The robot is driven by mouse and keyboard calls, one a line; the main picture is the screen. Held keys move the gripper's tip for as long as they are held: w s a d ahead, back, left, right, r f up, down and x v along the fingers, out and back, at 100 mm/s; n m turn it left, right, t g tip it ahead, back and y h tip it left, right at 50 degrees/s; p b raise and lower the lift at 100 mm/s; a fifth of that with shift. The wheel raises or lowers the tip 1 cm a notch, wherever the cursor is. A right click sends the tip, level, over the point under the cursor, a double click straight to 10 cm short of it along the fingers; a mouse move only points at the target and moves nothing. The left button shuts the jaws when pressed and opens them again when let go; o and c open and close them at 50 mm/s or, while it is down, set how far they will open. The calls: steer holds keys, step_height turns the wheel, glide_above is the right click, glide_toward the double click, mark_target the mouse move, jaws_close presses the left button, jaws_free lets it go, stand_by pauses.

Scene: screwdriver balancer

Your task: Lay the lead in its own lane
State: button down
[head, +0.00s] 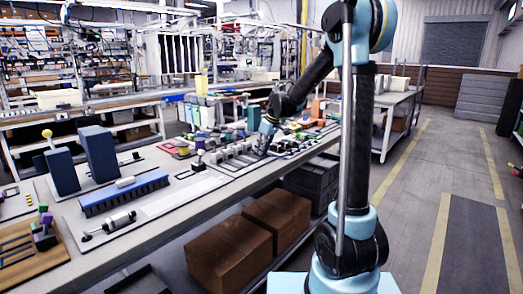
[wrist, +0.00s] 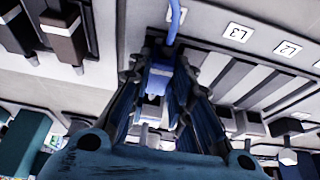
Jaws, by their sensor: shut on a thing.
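The lead shows in the wrist view as a blue plug (wrist: 161,74) with a blue cable (wrist: 175,20) running up from it. My gripper (wrist: 160,80) is shut on the plug, with a finger on each side. Right of it lies a pale panel with dark grey lanes (wrist: 238,80), marked L3 (wrist: 235,33) and L2 (wrist: 287,49). The lead is left of the L3 label; I cannot tell whether it touches the panel. In the head view my gripper (head: 266,142) is small, low over the bench, and the lead cannot be made out.
In the wrist view, dark connectors (wrist: 66,38) sit at the upper left and grey blocks (wrist: 285,127) at the right. In the head view, the long bench (head: 165,228) holds blue blocks (head: 98,153), a blue comb-like strip (head: 123,194) and several small fixtures. Brown boxes (head: 232,252) stand below.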

steer(key=c, duration=1.4)
jaws_free()
steer(key=shift+o, duration=0.2)
steer(key=v, duration=1.2)
steer(key=shift+w, duration=0.1)
